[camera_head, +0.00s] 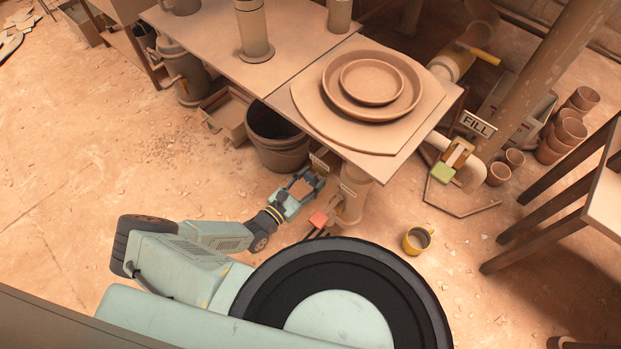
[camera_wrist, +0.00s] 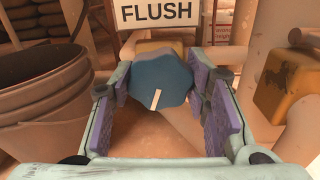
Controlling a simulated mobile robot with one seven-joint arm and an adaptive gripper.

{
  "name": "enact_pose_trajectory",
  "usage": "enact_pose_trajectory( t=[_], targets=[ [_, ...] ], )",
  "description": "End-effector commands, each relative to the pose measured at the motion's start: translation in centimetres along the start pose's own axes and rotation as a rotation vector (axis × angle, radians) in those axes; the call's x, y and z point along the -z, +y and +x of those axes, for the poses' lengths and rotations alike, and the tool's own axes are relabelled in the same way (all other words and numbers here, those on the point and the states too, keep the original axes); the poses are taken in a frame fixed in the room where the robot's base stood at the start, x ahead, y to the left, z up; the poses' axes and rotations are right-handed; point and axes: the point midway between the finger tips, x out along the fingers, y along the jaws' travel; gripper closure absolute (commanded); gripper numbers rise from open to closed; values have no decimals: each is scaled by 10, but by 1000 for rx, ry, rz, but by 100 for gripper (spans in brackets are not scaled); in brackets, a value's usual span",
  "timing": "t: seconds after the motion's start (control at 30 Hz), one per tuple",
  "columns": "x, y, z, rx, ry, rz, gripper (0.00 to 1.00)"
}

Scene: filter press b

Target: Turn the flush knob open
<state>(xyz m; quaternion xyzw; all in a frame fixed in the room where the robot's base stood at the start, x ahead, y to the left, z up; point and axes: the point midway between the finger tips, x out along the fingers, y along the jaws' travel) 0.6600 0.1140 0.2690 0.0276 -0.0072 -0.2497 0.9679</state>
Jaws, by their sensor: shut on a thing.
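The flush knob (camera_wrist: 158,78) is a blue, lobed knob with a white pointer mark. In the wrist view it sits below a white FLUSH sign (camera_wrist: 157,13). The pointer slants slightly, its lower end toward the lower left. My gripper (camera_wrist: 160,92) has one purple-padded finger on each side of the knob and is shut on it. In the head view my gripper (camera_head: 303,185) reaches in low beneath the near edge of the table; the knob is hidden there by the gripper.
A bucket (camera_wrist: 43,88) stands close on the left of my gripper, and a yellow block (camera_wrist: 285,84) on the right. In the head view a red knob (camera_head: 318,217) is close by; a green knob (camera_head: 443,173) is near the FILL sign (camera_head: 477,123). The tabletop (camera_head: 280,75) overhangs.

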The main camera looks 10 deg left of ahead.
Motion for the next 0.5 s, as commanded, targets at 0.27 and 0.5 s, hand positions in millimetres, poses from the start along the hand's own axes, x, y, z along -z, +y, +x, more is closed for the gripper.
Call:
enact_pose_trajectory(
  t=[0.27, 0.5],
  targets=[
    [0, 0, 1, -1, -1, -141, 85],
    [0, 0, 1, -1, -1, -190, 85]
  ],
)
